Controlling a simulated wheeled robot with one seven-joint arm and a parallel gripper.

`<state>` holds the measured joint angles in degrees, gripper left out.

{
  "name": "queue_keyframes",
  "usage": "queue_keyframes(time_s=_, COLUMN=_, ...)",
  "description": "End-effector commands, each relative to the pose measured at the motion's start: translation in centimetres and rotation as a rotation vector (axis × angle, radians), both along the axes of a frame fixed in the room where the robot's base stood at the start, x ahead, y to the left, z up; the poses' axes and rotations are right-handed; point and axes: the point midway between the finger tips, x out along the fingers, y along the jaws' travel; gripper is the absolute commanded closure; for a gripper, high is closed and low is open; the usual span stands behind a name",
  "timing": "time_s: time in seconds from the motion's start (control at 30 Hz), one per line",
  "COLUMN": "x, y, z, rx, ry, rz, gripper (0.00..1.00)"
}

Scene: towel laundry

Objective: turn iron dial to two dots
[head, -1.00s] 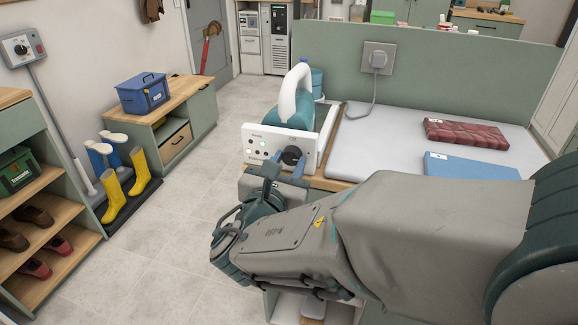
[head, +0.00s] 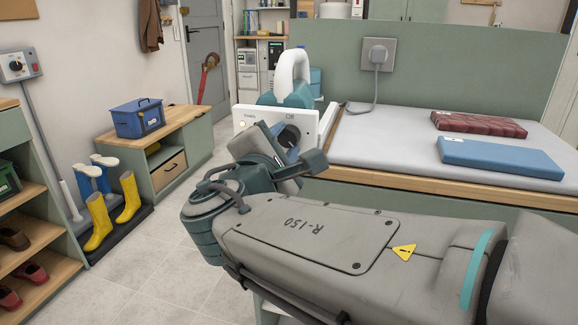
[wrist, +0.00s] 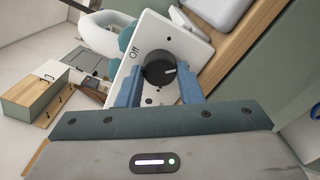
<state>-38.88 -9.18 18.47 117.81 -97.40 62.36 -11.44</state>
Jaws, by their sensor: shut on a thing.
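The iron dial (wrist: 160,68) is a round black knob on the white front panel (wrist: 187,48) of the iron. In the wrist view its white pointer line points right, away from the "Off" label at the upper left. My gripper (wrist: 160,84) has blue fingers on both sides of the dial and is shut on it. In the head view the dial (head: 290,136) is partly covered by my tilted gripper (head: 284,146). The iron (head: 289,85) has a teal body and a white handle. The gripper covers much of its panel, and I cannot make out the two-dot mark.
The iron stands at the left end of a grey padded board (head: 385,150) with a folded blue towel (head: 498,154) and a red one (head: 478,124). A plugged socket (head: 378,55) is on the green partition. Open floor (head: 165,260) lies left.

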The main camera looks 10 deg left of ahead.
Motion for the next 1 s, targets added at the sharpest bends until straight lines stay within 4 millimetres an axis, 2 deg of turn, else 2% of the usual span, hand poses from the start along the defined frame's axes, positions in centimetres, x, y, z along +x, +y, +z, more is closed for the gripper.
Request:
queue_keyframes(time_s=0.03, x=-0.01, y=-0.04, z=-0.71, rx=0.046, ry=-0.005, rz=-0.001, gripper=0.9)
queue_keyframes(time_s=0.5, x=-0.02, y=0.03, z=-0.29, rx=0.34, ry=-0.027, rz=0.0, gripper=0.9)
queue_keyframes(time_s=1.0, x=0.0, y=0.04, z=0.0, rx=0.403, ry=-0.03, rz=-0.001, gripper=0.9)
